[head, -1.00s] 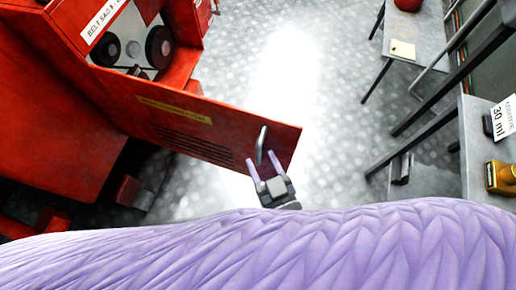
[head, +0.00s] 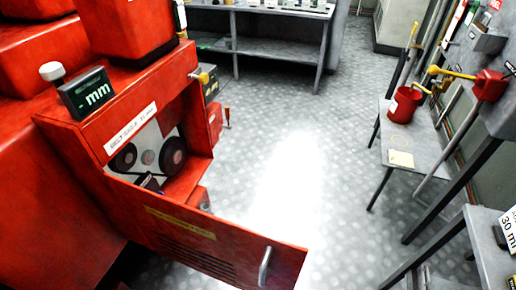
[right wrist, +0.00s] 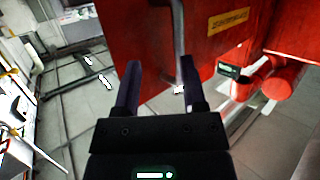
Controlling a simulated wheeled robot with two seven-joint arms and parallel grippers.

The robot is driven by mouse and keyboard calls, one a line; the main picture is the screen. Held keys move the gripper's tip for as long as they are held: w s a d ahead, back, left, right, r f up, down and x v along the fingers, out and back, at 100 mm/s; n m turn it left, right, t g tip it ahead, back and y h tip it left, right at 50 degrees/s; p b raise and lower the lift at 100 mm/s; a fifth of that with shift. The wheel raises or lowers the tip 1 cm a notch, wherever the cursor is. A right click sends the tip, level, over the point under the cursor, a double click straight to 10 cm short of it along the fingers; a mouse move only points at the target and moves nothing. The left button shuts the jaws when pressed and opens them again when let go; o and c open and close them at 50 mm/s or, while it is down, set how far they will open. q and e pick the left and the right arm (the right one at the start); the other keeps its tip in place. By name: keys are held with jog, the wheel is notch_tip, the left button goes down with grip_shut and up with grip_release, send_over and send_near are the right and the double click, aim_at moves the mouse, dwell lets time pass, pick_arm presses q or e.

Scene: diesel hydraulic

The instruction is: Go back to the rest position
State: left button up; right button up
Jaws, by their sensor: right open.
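My right gripper (right wrist: 160,90) shows in the right wrist view with its two dark fingers spread apart and nothing between them that it grips. The grey bar handle (right wrist: 178,45) of the red door lies beyond the fingers there, seen between them near the right finger; I cannot tell the exact gap. In the head view the red door (head: 190,243) of the red machine hangs open, with the handle (head: 265,267) near its right end. Neither gripper is in the head view.
The open machine compartment shows belt wheels (head: 148,157). A small table (head: 425,150) with a red bucket (head: 404,104) stands at the right. A grey bench (head: 270,12) is at the back. The grey floor (head: 290,150) between them is clear.

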jog(key=s+d+r+m+g+h, duration=0.1)
jog(key=s+d+r+g+h, duration=0.25)
jog(key=d+g, duration=0.6)
notch_tip(320, 180, down, 17)
jog(key=s+a+g, duration=0.1)
jog(key=s+g, duration=0.2)
jog(key=s+d+f+g+h, duration=0.1)
jog(key=s+d+f, duration=0.2)
jog(key=s+f, duration=0.8)
jog(key=shift+s, duration=1.15)
